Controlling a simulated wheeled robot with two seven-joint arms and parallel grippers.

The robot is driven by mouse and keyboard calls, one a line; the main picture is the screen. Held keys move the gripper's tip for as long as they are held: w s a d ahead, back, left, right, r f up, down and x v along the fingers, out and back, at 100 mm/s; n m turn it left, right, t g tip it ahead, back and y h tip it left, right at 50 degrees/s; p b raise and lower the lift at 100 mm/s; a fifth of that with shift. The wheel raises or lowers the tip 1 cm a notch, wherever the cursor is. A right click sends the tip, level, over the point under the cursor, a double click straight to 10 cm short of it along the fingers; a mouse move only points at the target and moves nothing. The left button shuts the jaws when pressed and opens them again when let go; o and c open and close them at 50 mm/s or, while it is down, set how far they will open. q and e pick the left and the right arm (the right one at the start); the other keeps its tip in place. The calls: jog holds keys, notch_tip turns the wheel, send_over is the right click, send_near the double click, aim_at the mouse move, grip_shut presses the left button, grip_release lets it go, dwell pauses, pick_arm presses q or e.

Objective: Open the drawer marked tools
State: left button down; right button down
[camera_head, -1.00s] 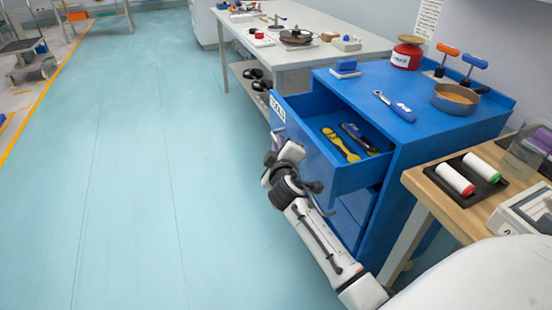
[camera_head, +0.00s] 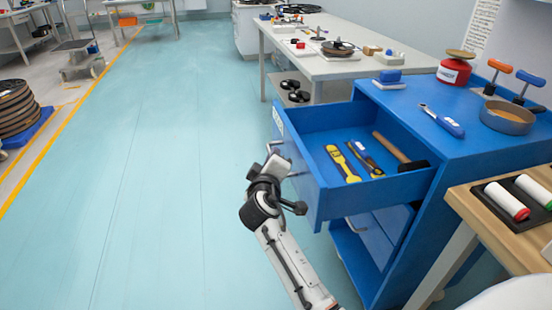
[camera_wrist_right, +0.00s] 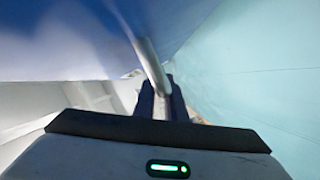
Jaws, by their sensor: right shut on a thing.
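The top drawer (camera_head: 312,190) of the blue cabinet (camera_head: 385,240) stands well pulled out. A white label (camera_head: 278,124) is on its front, seen too steeply to read. In the right wrist view the pale handle bar (camera_wrist_right: 150,62) runs between the dark fingers (camera_wrist_right: 161,103). My left gripper is not in view.
A wooden table (camera_head: 490,222) is close at right. A long grey workbench (camera_head: 325,62) stands behind. The floor (camera_head: 150,190) at left is clear.

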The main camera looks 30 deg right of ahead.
jog(key=shift+a, duration=0.1)
jog(key=c, duration=1.8)
grip_release()
notch_tip(320, 180, up, 10)
jog(key=shift+f+p, duration=0.1)
jog(key=shift+p, duration=1.05)
jog(key=shift+r, duration=0.2)
jog(key=shift+f, duration=0.15)
